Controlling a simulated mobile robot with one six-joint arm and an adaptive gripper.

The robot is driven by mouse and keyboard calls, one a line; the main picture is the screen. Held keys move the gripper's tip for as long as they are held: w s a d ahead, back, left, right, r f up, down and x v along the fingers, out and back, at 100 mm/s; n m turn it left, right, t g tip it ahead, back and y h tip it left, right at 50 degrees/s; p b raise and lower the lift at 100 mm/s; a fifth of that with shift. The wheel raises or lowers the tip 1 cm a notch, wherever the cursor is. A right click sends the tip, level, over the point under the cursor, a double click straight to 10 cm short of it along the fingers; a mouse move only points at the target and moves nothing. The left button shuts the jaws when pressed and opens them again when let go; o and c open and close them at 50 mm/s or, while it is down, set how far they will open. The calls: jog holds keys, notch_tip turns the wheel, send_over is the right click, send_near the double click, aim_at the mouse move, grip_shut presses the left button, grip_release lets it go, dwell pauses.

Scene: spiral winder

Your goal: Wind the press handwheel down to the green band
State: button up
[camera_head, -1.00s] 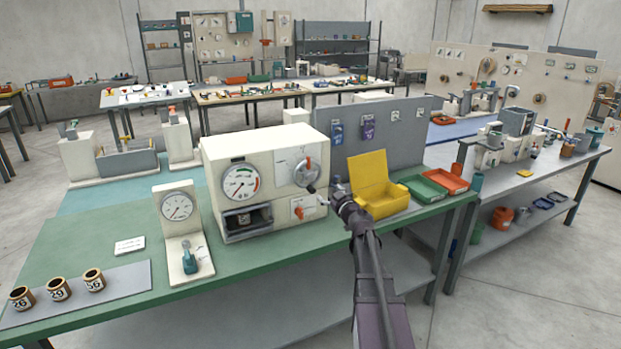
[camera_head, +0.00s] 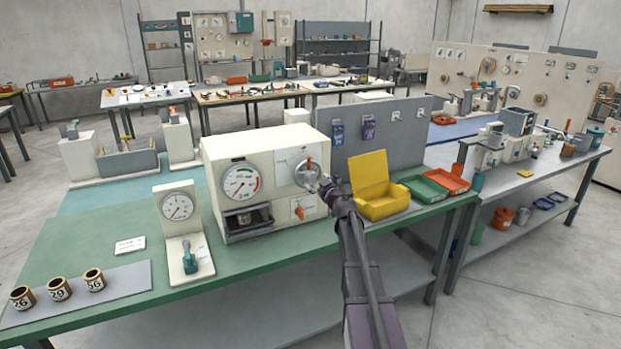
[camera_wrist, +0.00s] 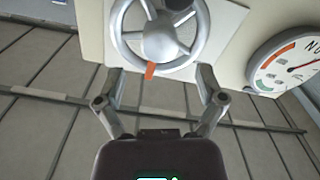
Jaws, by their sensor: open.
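The press (camera_head: 262,150) is a cream box on the green bench. Its front carries a round gauge (camera_head: 241,182) with green and red bands; I cannot read its needle surely. The grey spoked handwheel (camera_head: 307,173) is on the right of the front. It also fills the top of the wrist view (camera_wrist: 118,38), with an orange mark (camera_wrist: 150,70) at its rim. My gripper (camera_wrist: 158,76) is open and empty, its fingers apart on either side of the wheel's near edge. I cannot tell if they touch it. In the head view my gripper (camera_head: 323,183) partly covers the wheel's lower right.
A yellow open box (camera_head: 378,205) stands close right of my arm, with a green tray (camera_head: 430,188) beyond. A dial stand (camera_head: 178,206) and several labelled cups (camera_head: 59,289) are at the left.

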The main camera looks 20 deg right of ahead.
aim_at(312, 177)
jog(key=shift+w+a, duration=0.1)
jog(key=shift+w, duration=2.25)
